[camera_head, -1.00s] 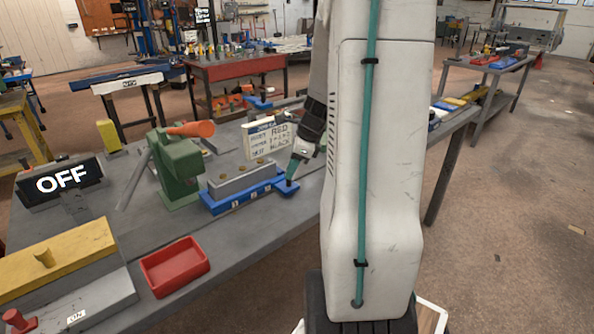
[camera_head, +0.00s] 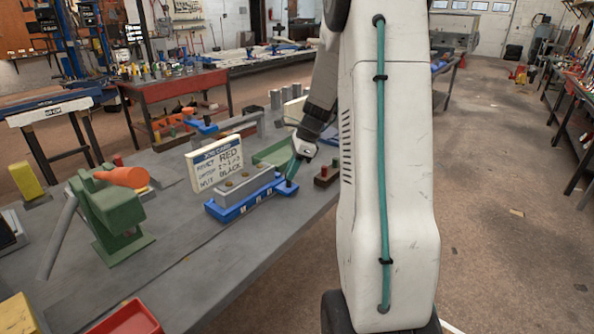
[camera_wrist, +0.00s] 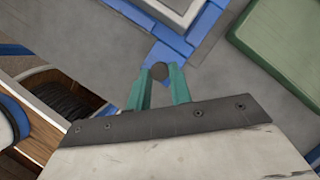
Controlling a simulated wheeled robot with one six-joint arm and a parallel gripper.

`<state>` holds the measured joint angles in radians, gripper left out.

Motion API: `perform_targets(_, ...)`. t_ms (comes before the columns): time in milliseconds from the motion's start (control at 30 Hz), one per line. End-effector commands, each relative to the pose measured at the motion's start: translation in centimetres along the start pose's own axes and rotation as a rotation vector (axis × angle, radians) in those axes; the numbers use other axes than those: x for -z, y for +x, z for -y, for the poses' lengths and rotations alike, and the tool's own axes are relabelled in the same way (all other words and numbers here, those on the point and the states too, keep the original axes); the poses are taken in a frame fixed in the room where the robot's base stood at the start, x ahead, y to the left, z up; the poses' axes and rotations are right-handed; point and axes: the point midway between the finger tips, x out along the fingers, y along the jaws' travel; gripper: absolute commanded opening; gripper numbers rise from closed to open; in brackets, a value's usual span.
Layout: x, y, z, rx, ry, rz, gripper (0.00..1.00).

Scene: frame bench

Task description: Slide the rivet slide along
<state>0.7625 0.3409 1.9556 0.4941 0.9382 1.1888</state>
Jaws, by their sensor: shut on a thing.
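The rivet slide (camera_head: 231,213) is a blue piece with number labels along its front, lying on the grey bench. A grey block (camera_head: 240,190) with several round brass-coloured spots sits on it. My gripper (camera_head: 290,178) reaches down at the right end of the slide.
A job card (camera_head: 213,163) stands behind the slide. A green machine with an orange handle (camera_head: 112,215) is left. A small block with red and green pegs (camera_head: 327,177) is right, close to my arm. A red tray (camera_head: 125,318) is front left.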

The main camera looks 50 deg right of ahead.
Motion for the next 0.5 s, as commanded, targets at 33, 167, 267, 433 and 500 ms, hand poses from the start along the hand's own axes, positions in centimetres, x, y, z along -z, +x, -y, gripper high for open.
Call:
perform_targets(33,0.01,-0.05,0.2,0.004,-0.002,-0.001,0.0)
perform_targets(167,0.09,-0.11,0.31,0.006,-0.002,-0.002,0.0)
perform_targets(267,0.18,-0.17,0.37,0.008,-0.001,-0.002,0.0)
perform_targets(433,0.27,-0.24,0.44,0.01,0.001,-0.003,0.38)
perform_targets(500,0.22,-0.2,0.39,0.009,0.0,-0.003,0.43)
